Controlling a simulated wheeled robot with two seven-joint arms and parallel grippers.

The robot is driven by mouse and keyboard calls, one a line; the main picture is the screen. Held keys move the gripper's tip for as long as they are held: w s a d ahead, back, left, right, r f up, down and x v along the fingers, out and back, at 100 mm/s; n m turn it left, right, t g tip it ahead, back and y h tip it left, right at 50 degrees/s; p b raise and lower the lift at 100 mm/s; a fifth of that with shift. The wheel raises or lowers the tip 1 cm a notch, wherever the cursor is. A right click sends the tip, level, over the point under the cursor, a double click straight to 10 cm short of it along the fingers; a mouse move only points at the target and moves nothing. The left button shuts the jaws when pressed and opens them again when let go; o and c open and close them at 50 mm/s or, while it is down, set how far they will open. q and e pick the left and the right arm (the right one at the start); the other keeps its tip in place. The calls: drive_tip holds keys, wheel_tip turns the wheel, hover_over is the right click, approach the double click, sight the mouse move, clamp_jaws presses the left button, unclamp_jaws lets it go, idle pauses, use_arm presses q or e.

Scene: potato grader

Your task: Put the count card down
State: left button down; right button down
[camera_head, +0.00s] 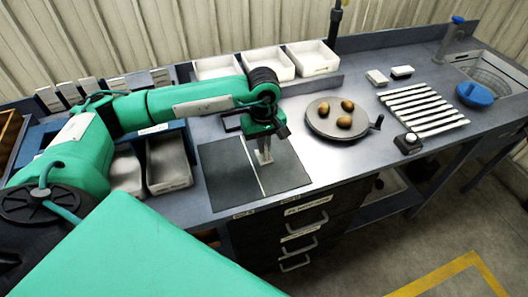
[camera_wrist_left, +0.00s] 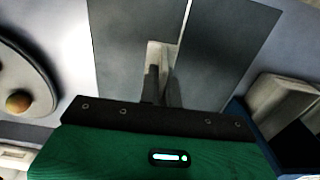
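My left gripper (camera_head: 263,150) points down over the seam between two dark grey mats, the left mat (camera_head: 228,175) and the right mat (camera_head: 283,170). In the left wrist view its two dark fingers (camera_wrist_left: 161,88) are close together around a pale, narrow piece (camera_wrist_left: 160,54), which looks like the count card. The piece stands at the inner edges of the mats; I cannot tell whether it touches the surface. My right gripper is not in view.
Several white cards (camera_head: 69,93) stand at the back left. White trays (camera_head: 268,64) line the back. A round turntable (camera_head: 338,120) with 3 potatoes is right of the mats, then a white slatted rack (camera_head: 424,108). Grey bins (camera_head: 168,163) stand left of the mats.

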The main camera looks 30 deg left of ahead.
sight(264, 156)
use_arm(q)
drive_tip(key=shift+f, duration=0.6)
wheel_tip(264, 156, down, 4)
drive_tip(key=shift+r+p, duration=0.1)
drive_tip(key=shift+p, duration=0.5)
drive_tip(key=shift+f+b, duration=0.25)
drive_tip(key=shift+b, duration=0.05)
drive_tip(key=c, duration=1.6)
unclamp_jaws()
drive_tip(key=shift+r, duration=0.1)
drive_tip(key=shift+r+p, duration=0.2)
drive_tip(key=shift+p, duration=0.1)
drive_tip(key=shift+w+r+b, duration=0.1)
drive_tip(key=shift+r+b, duration=0.15)
drive_tip(key=shift+b, duration=0.05)
wheel_tip(264, 156, up, 11)
drive_tip(key=b, duration=0.3)
drive_tip(key=shift+r, duration=0.2)
